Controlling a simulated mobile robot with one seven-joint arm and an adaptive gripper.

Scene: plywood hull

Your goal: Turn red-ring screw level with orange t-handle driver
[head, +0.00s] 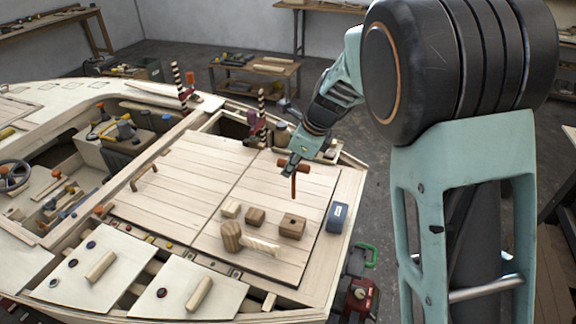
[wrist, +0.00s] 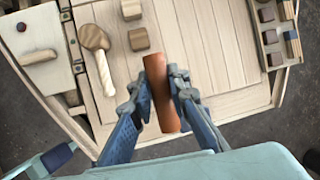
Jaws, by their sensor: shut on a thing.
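My gripper (head: 291,168) is shut on the orange t-handle driver (head: 294,186), held above the far right part of the plank deck with its shaft pointing down. In the wrist view the driver's orange bar (wrist: 161,95) lies between both fingers; its tip is hidden. A dark red screw (head: 162,293), which looks like the red-ring screw, sits on the front right pale panel (head: 225,285). It also shows in the wrist view (wrist: 21,27), at the upper left, well apart from my gripper. How high it stands is too small to tell.
A wooden mallet (head: 232,237), several wood blocks (head: 292,226) and a blue box (head: 337,217) lie on the deck. The front right panel has a wooden handle (head: 199,294). The front left panel carries several dark blue screws (head: 73,263).

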